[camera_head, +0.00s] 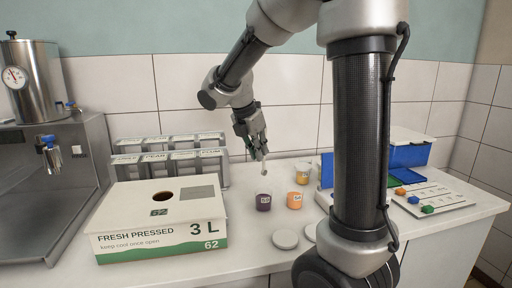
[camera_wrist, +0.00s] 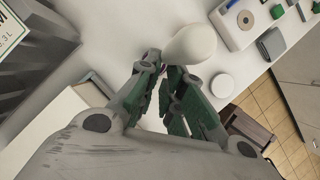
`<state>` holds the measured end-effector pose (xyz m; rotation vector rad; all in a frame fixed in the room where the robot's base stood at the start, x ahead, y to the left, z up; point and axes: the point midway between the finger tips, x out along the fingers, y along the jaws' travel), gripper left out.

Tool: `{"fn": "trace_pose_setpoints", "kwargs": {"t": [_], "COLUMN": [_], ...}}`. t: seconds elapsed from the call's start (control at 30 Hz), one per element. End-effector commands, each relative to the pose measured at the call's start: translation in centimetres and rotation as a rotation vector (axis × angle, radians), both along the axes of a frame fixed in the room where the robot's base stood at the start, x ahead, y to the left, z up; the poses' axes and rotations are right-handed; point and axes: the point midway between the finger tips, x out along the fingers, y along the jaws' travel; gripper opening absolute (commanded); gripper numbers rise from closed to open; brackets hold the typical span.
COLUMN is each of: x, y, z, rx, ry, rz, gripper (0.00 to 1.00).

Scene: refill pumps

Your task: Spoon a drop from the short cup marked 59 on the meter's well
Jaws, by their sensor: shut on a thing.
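My gripper (camera_head: 259,150) is shut on a pale spoon (camera_head: 264,167), held above the counter behind the cups. In the wrist view, the spoon's white rounded end (camera_wrist: 190,45) shows large beyond my fingers (camera_wrist: 166,76); I cannot tell whether it carries any liquid. A short cup with dark purple contents (camera_head: 263,203) stands in front of and below the spoon. An orange cup (camera_head: 297,202) stands to its right, and a yellow one (camera_head: 303,175) farther back. Their labels are too small to read surely. A white device with a dark round spot (camera_wrist: 240,21), perhaps the meter, shows in the wrist view.
A juice box (camera_head: 158,222) marked 62 stands at left, before a grey rack (camera_head: 170,150). A steel dispenser (camera_head: 50,165) is farther left. Flat lids (camera_head: 285,240) lie in front of the cups. A blue bin (camera_head: 408,156) and a card with coloured pieces (camera_head: 432,199) are at right.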

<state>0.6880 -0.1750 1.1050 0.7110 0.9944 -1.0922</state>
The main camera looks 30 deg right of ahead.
Motion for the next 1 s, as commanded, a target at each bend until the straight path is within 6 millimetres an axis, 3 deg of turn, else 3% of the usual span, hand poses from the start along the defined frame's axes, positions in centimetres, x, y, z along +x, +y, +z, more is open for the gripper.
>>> {"fn": "trace_pose_setpoints", "kwargs": {"t": [1.0], "x": [-0.1], "y": [0.0], "z": [-8.6], "rx": [0.0], "ry": [0.003], "rz": [0.0], "gripper": [0.0]}}
